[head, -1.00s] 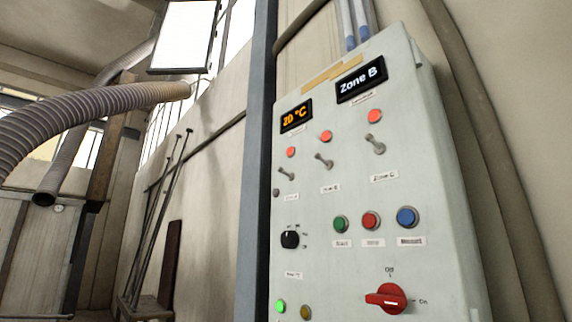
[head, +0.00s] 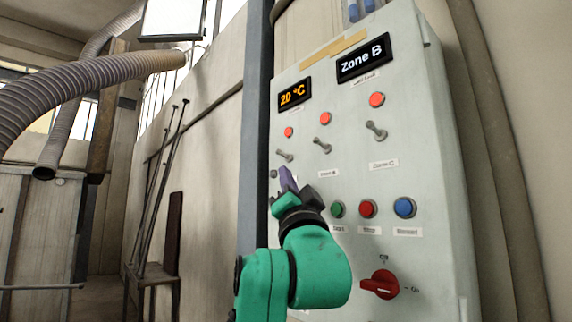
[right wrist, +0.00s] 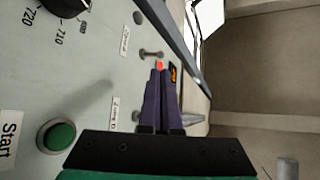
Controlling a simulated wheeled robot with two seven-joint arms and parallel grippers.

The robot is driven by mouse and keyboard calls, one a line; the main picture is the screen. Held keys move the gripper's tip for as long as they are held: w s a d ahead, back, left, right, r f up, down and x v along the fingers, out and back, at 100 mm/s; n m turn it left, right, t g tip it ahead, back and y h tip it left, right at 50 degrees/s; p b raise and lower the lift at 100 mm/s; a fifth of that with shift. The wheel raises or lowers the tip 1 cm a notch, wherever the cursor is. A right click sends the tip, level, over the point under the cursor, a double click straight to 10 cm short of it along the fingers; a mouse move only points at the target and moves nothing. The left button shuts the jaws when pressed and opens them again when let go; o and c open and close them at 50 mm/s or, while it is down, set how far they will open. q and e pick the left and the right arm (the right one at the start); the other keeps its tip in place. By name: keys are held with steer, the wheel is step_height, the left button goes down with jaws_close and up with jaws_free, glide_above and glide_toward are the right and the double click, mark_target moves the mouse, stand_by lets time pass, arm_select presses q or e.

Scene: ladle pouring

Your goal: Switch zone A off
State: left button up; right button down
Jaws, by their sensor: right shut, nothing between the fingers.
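The zone A toggle (head: 285,155) is the leftmost of three metal toggles on a pale grey control panel (head: 345,185). A red lamp (head: 288,132) sits above it. My green right gripper (head: 283,178) is in front of the panel, just below this toggle, with its purple fingers together and empty. It hides the zone A label and the black knob in the head view. In the right wrist view, the shut fingertips (right wrist: 160,70) appear close to the zone A toggle (right wrist: 152,54); I cannot tell if they touch. My left gripper is not in view.
The zone B toggle (head: 322,146) and zone C toggle (head: 376,131) are to the right. Green (head: 337,209), red (head: 368,209) and blue (head: 404,208) buttons and a red rotary switch (head: 381,285) are lower.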

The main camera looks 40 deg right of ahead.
mark_target(283, 155)
steer(key=shift+m, duration=0.4)
steer(key=p+x, duration=0.2)
steer(key=x, duration=0.1)
steer(key=s+p+x, duration=0.1)
steer(key=p+x, duration=0.1)
steer(key=x, duration=0.1)
steer(key=r+p+x, duration=0.1)
steer(key=p+x, duration=0.1)
steer(key=x, duration=0.1)
steer(key=shift+s+d+r, duration=0.1)
steer(key=shift+d+r, duration=0.05)
steer(key=shift+r, duration=0.05)
steer(key=shift+w+d+r+p, duration=0.15)
steer(key=shift+w+d+p, duration=0.05)
steer(key=shift+w+p, duration=0.1)
steer(key=shift+a, duration=0.1)
